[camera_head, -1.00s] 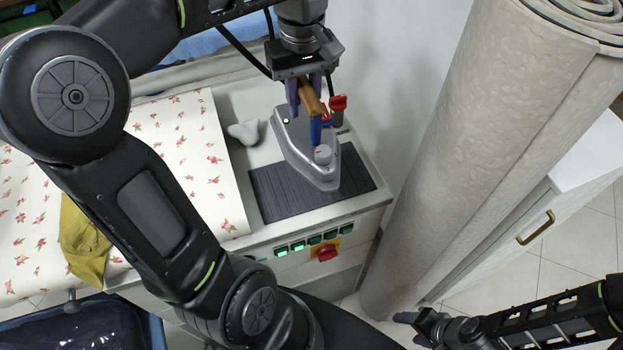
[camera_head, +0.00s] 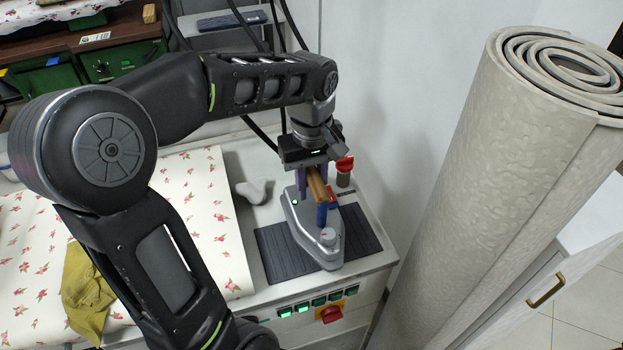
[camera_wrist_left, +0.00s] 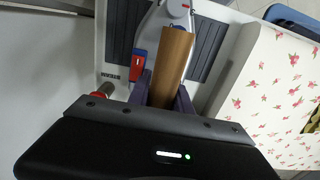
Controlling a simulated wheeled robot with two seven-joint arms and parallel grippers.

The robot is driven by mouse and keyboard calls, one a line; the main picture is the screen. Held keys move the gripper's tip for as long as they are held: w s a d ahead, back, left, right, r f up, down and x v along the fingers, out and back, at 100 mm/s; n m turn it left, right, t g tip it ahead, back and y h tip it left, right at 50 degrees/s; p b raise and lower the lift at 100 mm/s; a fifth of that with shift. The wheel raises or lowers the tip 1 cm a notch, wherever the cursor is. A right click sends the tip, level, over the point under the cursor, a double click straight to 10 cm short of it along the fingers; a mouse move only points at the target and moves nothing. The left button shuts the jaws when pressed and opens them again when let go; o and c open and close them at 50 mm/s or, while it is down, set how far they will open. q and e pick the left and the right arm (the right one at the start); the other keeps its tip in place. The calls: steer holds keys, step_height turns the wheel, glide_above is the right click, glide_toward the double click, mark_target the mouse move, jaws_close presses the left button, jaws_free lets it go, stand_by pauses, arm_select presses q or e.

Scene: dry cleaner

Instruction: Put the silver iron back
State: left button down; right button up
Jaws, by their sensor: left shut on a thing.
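The silver iron (camera_head: 326,247) is over the dark ribbed rest pad (camera_head: 365,238) on the white ironing station, its tip toward the front edge. It looks flat on the pad, though I cannot tell whether it touches. Its wooden handle (camera_head: 317,185) is between the fingers of my left gripper (camera_head: 313,184), which is shut on it. In the left wrist view the brown handle (camera_wrist_left: 172,62) runs between the purple fingers, with the iron's silver body (camera_wrist_left: 150,35) partly hidden beneath. My right gripper is not in the current head view.
A floral cloth (camera_head: 205,230) with an olive cloth (camera_head: 85,290) covers the board at left. A small grey object (camera_head: 253,190) lies beside the pad. A red-topped part (camera_head: 344,164) stands behind the iron. A tall carpet roll (camera_head: 510,170) stands at right.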

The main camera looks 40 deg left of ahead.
mark_target(312, 202)
arm_select(q)
steer(key=shift+w+r, duration=0.1)
steer(key=shift+r, duration=0.1)
steer(key=shift+f, duration=1.9)
steer(key=c, duration=1.2)
jaws_free()
steer(key=shift+f, duration=0.1)
steer(key=shift+o, duration=0.2)
step_height(312, 202, up, 12)
